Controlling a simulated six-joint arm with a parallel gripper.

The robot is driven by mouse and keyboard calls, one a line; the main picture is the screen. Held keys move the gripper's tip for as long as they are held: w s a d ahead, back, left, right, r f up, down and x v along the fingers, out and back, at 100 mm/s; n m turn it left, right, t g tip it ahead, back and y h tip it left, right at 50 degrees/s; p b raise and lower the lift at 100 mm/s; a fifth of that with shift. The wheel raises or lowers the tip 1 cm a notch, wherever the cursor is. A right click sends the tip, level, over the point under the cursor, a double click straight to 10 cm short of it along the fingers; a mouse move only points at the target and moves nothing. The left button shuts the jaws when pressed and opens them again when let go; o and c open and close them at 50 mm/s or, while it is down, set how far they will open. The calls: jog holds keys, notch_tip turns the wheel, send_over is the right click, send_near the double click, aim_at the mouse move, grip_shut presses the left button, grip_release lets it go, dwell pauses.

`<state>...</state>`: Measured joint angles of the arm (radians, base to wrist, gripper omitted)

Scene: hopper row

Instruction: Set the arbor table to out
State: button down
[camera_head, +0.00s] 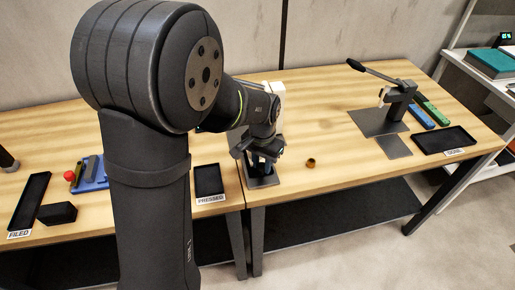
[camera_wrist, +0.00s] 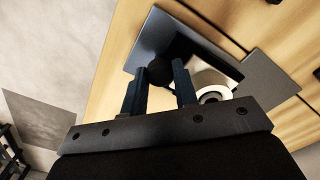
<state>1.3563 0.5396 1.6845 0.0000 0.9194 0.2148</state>
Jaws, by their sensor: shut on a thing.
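My gripper (camera_head: 262,163) is low over the dark base plate (camera_head: 262,182) of a station at the seam between the two benches. In the wrist view my two fingers (camera_wrist: 158,88) are shut on a round black knob (camera_wrist: 160,71). The knob sits over a dark grey plate (camera_wrist: 150,35), which I take to be the arbor table. A pale ring-shaped part (camera_wrist: 208,82) stands right of the fingers. My arm hides much of this station in the head view; its pale upright (camera_head: 277,92) shows behind my wrist. How far out the table stands, I cannot tell.
A small brown part (camera_head: 310,163) lies on the bench to the right. The PRESSED tray (camera_head: 208,181) is left of the station. A lever press (camera_head: 398,100), a green block (camera_head: 432,109), a blue block (camera_head: 419,118) and the DONE tray (camera_head: 443,140) are farther right.

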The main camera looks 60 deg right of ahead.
jog(key=shift+s+a, duration=0.4)
jog(key=shift+s, duration=0.05)
jog(key=c, duration=1.1)
grip_release()
notch_tip(320, 180, up, 18)
jog(key=shift+f, duration=0.25)
jog(key=shift+f, duration=0.15)
notch_tip(320, 180, down, 17)
jog(key=shift+f, duration=0.1)
jog(key=shift+w+d, duration=0.15)
jog(key=shift+w, duration=0.05)
